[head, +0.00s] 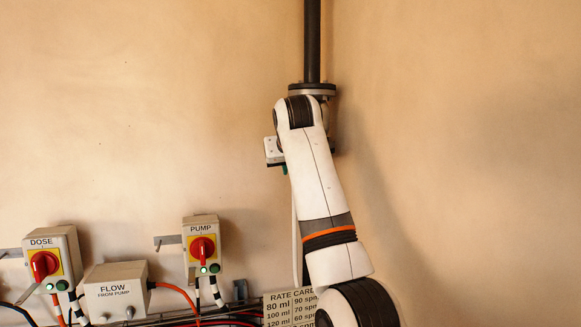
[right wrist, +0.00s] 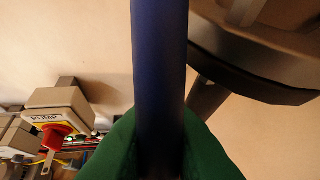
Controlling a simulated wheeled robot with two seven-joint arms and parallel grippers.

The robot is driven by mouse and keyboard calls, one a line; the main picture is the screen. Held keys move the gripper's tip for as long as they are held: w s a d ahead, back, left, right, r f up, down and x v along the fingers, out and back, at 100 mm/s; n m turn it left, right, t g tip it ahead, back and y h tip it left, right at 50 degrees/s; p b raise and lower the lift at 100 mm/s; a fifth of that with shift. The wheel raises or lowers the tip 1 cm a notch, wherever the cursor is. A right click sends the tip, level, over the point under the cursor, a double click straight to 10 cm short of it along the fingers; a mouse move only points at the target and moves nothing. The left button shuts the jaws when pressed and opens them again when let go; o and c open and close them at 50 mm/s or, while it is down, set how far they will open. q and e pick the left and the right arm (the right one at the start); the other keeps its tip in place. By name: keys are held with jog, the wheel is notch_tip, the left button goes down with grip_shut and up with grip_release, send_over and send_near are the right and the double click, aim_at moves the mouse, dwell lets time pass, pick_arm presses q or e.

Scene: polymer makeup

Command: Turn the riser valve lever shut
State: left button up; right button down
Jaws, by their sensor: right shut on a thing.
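The riser pipe (head: 312,45) runs down the wall from the top in the head view to a flange (head: 312,89). My right arm covers most of what lies below the flange, so the valve and lever are hidden there. In the right wrist view the dark blue lever (right wrist: 160,60) runs from the top edge down between the green fingers of my right gripper (right wrist: 160,150). The gripper is shut on the lever. A large round grey part (right wrist: 265,65), apparently a flange, is at the upper right of that view. My left gripper is not in view.
A PUMP box (head: 201,250) with a red knob, a DOSE box (head: 52,260) and a FLOW box (head: 116,292) are at lower left, with cables below. A rate card (head: 290,306) is partly behind my arm. The upper wall is bare.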

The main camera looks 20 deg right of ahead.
jog(key=c, duration=1.4)
grip_release()
jog(key=shift+r, duration=0.1)
jog(key=shift+s+a+r+b, duration=0.1)
jog(key=shift+s+b, duration=0.2)
jog(key=shift+b, duration=0.15)
jog(key=b+v, duration=0.5)
jog(key=v, duration=0.6)
jog(key=shift+s+r, duration=0.1)
jog(key=shift+c, duration=0.6)
